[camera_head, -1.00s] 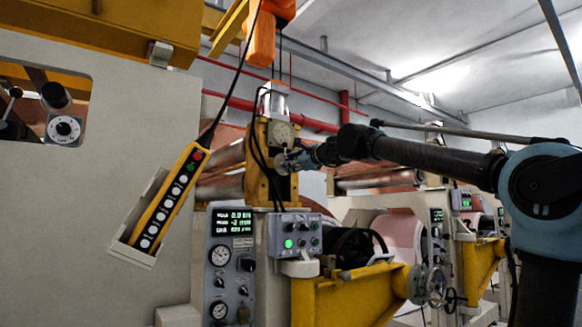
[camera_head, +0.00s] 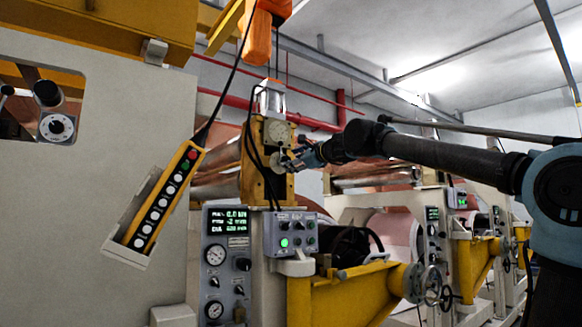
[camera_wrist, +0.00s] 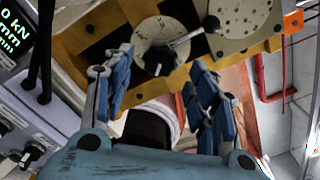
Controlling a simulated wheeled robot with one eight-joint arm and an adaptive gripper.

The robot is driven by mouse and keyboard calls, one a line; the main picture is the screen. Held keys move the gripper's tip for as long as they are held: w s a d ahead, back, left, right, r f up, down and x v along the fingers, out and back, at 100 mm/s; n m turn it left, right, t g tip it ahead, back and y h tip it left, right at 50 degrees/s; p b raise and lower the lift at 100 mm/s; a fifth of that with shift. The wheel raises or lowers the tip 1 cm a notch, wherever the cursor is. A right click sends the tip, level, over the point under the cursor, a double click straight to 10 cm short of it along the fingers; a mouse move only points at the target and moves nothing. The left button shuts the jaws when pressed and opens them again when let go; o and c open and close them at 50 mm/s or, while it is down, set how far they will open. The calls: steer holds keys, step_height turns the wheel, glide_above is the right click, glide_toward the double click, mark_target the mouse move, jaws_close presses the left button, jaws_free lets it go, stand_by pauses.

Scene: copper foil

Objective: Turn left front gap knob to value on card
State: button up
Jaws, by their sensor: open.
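A yellow block (camera_head: 250,165) carries a round pale dial plate (camera_head: 278,132). A round pale knob (camera_head: 276,158) with a dark centre sits below the plate. In the wrist view the knob (camera_wrist: 152,36) has a lever handle, and the dial plate (camera_wrist: 242,22) shows small dark marks too small to read. My gripper (camera_head: 290,161) is at the knob's right in the head view. In the wrist view my gripper (camera_wrist: 157,77) is open, its blue fingers on either side below the knob. Whether they touch it I cannot tell. I cannot make out a card.
A grey panel (camera_head: 226,265) with gauges and a green readout stands below left. A small button box (camera_head: 297,236) sits beside it. A yellow pendant (camera_head: 165,195) hangs at left. Another black knob on a white dial (camera_head: 57,127) is at far left. Black cables hang beside the block.

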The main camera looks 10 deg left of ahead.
steer(key=v, duration=0.8)
steer(key=shift+d, duration=0.2)
steer(key=shift+f, duration=0.1)
